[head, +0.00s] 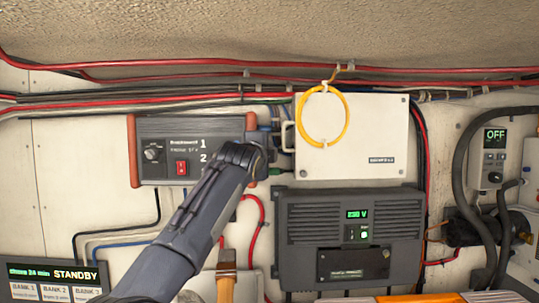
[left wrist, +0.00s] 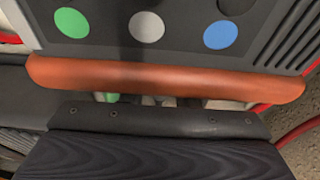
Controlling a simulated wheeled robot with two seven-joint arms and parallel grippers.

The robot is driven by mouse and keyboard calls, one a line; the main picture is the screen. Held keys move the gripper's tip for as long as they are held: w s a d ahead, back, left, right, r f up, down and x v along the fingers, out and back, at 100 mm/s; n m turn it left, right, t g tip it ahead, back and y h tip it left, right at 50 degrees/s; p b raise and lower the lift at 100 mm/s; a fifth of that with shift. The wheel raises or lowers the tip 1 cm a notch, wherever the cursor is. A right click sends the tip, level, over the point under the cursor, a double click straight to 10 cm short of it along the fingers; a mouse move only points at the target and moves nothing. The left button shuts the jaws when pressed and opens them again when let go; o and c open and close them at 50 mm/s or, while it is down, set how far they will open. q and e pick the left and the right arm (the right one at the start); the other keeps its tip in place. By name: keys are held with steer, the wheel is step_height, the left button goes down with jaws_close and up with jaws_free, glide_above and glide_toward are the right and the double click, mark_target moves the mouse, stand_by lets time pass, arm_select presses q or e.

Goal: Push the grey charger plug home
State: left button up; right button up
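The grey charger (head: 187,150) with orange side bumpers is on the wall in the head view. The left wrist view shows its green, grey (left wrist: 146,27) and blue dots above an orange bumper (left wrist: 165,80). A green plug (head: 277,171) and blue plug (head: 273,128) show at its right side. The grey plug is hidden in the head view; only pale slivers show below the bumper in the left wrist view, and I cannot tell its depth. My left gripper (head: 250,152) is at the charger's right side, over the sockets. Its fingers are not clear. My right gripper is out of view.
A white box (head: 350,160) with a yellow cable loop (head: 325,116) is close right of the gripper. A dark inverter (head: 350,235) is below it. Red cables (head: 260,215) hang nearby.

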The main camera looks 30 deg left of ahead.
arm_select(q)
steer(key=b+v, duration=0.4)
steer(key=v, duration=0.3)
steer(key=shift+s, duration=0.25)
steer(key=shift+w+d+r, duration=0.1)
steer(key=shift+d, duration=0.15)
stand_by(0.4)
